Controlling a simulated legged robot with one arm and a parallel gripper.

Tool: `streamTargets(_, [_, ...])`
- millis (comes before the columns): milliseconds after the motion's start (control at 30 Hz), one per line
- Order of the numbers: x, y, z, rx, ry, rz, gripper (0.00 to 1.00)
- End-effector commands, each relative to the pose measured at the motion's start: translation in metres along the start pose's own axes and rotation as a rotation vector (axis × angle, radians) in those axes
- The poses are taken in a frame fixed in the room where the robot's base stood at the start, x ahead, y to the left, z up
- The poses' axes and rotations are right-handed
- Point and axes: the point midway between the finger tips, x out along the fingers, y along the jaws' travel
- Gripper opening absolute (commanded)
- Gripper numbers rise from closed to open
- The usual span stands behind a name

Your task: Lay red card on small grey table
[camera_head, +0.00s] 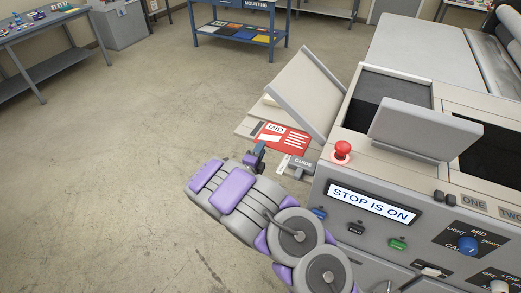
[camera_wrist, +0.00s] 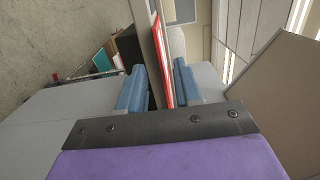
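The red card (camera_head: 281,138), marked MID, lies at the machine's feed shelf (camera_head: 245,127), next to a GUIDE label. My gripper (camera_head: 259,153) is at the card's near left edge. In the wrist view the blue fingers of my gripper (camera_wrist: 160,88) stand apart, with the card (camera_wrist: 163,60) edge-on between them, close to the right finger. A pale panel edge also runs between the fingers. I cannot tell whether a finger touches the card. A grey table (camera_head: 42,36) with small items on it stands at the upper left; I cannot tell if it is the small grey table.
The machine fills the right side, with a red stop button (camera_head: 342,150), a display (camera_head: 373,205) reading STOP IS ON and a raised pale flap (camera_head: 306,90). A blue MOUNTING bench (camera_head: 240,32) stands at the back. The floor (camera_head: 130,130) at left is clear.

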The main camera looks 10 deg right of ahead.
Motion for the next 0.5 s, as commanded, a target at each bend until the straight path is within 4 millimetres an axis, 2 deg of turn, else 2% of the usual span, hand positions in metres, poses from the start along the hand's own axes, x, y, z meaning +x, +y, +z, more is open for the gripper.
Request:
streamTargets(200, [0.0121,-0.0003,0.0035,-0.004,-0.001,-0.004,0.34])
streamTargets(500, [0.0135,-0.0007,0.0037,-0.005,-0.001,-0.004,0.34])
